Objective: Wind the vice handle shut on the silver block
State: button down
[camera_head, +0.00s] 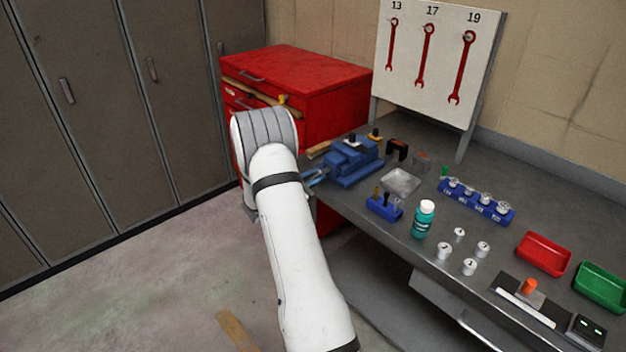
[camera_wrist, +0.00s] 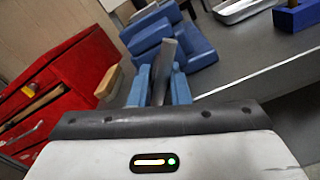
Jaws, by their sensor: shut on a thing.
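The blue vice (camera_head: 350,164) is fixed at the left end of the grey workbench; its body also shows in the wrist view (camera_wrist: 196,44). A small silver block (camera_head: 352,138) appears at the top of the vice between its jaws; the contact on each side is too small to judge. My gripper (camera_head: 317,177) is at the vice's near left side, partly hidden by my wrist in the head view. In the wrist view, my light-blue fingers (camera_wrist: 160,88) are shut around the dark grey vice handle (camera_wrist: 167,62), which stands tilted between them.
A red tool cabinet (camera_head: 308,88) stands behind my wrist, with a wooden-handled tool on its open drawer. A silver tray (camera_head: 401,182), blue holder (camera_head: 384,207) and teal bottle (camera_head: 423,219) lie right of the vice. The floor to the left is mostly clear.

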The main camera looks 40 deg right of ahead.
jog(key=n+p, duration=0.1)
jog(key=n, duration=0.5)
jog(key=shift+d, duration=0.1)
jog(key=n+p, duration=0.1)
jog(key=n, duration=0.3)
jog(key=shift+n, duration=0.3)
jog(key=shift+n+p, duration=0.55)
jog(key=shift+n, duration=0.65)
jog(key=c, duration=1.3)
grip_release()
jog(key=shift+f, duration=0.1)
